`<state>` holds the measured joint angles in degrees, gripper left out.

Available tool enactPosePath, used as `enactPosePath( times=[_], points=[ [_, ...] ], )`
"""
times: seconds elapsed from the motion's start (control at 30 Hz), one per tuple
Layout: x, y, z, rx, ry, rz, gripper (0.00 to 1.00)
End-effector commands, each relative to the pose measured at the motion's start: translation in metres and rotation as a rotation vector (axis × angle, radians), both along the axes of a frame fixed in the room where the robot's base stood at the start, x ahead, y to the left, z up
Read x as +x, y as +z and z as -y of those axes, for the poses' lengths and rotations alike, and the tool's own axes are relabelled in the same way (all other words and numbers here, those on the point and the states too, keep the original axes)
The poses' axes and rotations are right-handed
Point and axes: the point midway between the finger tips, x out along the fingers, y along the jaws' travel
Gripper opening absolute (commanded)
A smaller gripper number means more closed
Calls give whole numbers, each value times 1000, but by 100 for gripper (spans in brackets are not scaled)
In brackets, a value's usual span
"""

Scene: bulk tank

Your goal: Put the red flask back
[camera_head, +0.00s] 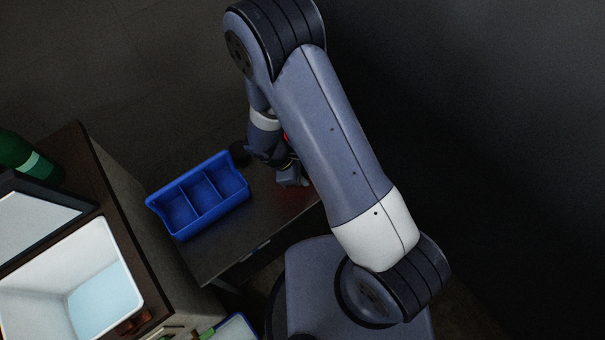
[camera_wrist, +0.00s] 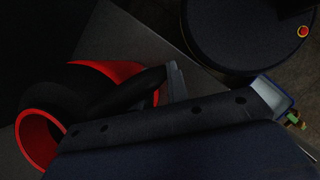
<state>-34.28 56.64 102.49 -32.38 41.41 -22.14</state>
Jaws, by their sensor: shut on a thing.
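The red flask (camera_wrist: 38,138) shows large in the wrist view, with a round open red end at the lower left and a dark body band. My gripper (camera_wrist: 165,88) is shut on it, with a dark finger across its side. In the head view my gripper (camera_head: 290,172) is over the dark table, right of the blue tray, mostly covered by my arm. Only a small bit of red shows beside it there. I cannot tell from these views whether the flask touches the table.
A blue tray (camera_head: 216,207) with three empty compartments stands on the dark table (camera_head: 220,255). At the left, a cabinet top (camera_head: 85,150) carries an open white tank (camera_head: 120,300), its raised lid (camera_head: 40,215) and a green bottle (camera_head: 18,152). Dark floor lies beyond.

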Motion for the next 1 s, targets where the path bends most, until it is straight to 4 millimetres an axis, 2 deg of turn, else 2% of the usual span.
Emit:
enactPosePath(
  times=[0.17,0.2,0.47,0.83,1.0],
  points=[
    [0,-4,0,0,-1,0,0],
    [0,-3,0,0,0,0,18],
    [0,-3,0,0,0,-1,38],
    [1,4,-2,1,0,2,38],
    [1,28,-15,4,0,5,38]
  ],
)
